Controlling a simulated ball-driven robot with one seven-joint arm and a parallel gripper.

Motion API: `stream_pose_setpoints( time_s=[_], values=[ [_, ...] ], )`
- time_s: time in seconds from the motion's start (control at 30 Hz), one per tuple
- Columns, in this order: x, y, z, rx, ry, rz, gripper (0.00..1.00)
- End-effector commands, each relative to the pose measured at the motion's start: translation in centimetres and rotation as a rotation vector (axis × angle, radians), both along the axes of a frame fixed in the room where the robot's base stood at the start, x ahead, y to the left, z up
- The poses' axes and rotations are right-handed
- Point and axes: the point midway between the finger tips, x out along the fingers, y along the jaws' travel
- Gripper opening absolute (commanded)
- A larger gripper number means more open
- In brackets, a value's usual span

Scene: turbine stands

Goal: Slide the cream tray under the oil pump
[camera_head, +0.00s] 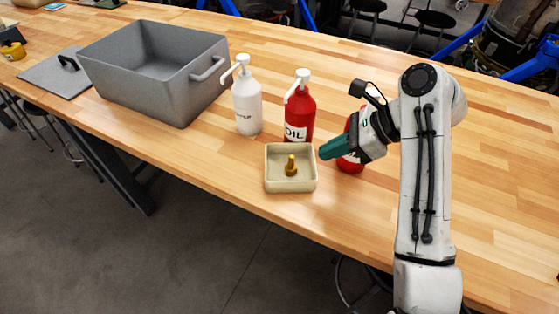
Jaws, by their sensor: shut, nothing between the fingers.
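The cream tray (291,186) is a small square box on the wooden table near its front edge. A small brass piece (291,166) stands inside it. The oil pump (299,116) is a red bottle with a white pump head, marked OIL, upright just behind the tray. The tray's back wall hides the foot of the bottle; I cannot tell whether they touch. My gripper (324,153) has green fingers and is shut and empty, just right of the tray's back right corner. Another red bottle (350,164) is partly hidden behind my gripper.
A white pump bottle (247,105) stands left of the oil pump. A large grey bin (150,85) and its flat grey lid (55,74) lie further left. The table's front edge runs close before the tray. The table behind the bottles is clear.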

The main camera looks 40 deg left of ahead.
Motion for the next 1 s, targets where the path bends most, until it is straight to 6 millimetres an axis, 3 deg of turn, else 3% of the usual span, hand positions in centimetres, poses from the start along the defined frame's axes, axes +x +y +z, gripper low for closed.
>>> stream_pose_setpoints(
  time_s=[0.5, 0.7, 1.0],
  values=[
    [-3.5, 6.4, -7.1, -0.003, 0.001, 0.002, 0.0],
    [-4.7, 8.7, -6.8, 0.0, 0.001, 0.001, 0.0],
    [-5.1, 9.6, -6.9, 0.0, 0.0, 0.0, 0.0]
  ],
)
